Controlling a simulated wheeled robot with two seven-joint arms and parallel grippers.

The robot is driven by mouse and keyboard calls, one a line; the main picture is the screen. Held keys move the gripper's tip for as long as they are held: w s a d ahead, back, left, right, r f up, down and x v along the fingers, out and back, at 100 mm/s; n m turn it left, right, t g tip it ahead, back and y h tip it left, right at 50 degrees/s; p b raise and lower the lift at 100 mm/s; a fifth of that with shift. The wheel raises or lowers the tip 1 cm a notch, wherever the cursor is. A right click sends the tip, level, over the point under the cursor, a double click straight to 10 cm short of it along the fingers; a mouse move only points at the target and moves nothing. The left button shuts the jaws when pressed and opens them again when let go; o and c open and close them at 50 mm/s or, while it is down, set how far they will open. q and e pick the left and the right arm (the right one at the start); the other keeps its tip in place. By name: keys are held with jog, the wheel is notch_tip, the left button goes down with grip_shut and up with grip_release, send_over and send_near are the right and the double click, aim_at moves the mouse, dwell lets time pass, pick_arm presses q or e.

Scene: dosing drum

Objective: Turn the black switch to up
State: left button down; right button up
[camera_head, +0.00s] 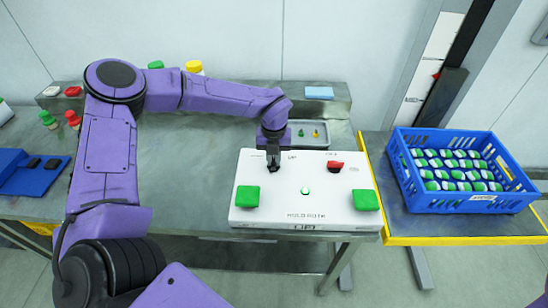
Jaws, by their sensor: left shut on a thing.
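A white control panel (303,179) lies on the grey table. My left gripper (273,166) comes down over the panel's upper left part and is shut on what looks like the black switch, which is mostly hidden by the fingers. An "UP" label shows just above it. I cannot tell which way the switch points. A red switch (334,166) sits to the right on the same panel. My right gripper does not show.
Green blocks (247,196) (365,200) sit at the panel's front corners, with a small green-white button (305,191) between them. A blue crate (461,202) of green-and-white items stands right. A grey tray (320,134) lies behind the panel.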

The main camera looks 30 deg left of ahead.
aim_at(274, 160)
pick_arm(q)
jog(key=shift+m, duration=0.3)
jog(key=m, duration=0.3)
jog(key=shift+r+m+p, duration=0.1)
jog(key=shift+m+p, duration=0.2)
jog(key=shift+p, duration=0.05)
jog(key=shift+m+p, duration=0.5)
jog(key=shift+m, duration=1.8)
jog(key=c, duration=1.1)
grip_release()
notch_tip(274, 160, up, 10)
jog(key=b, duration=0.2)
jog(key=shift+r+b, duration=0.25)
jog(key=shift+b, duration=0.05)
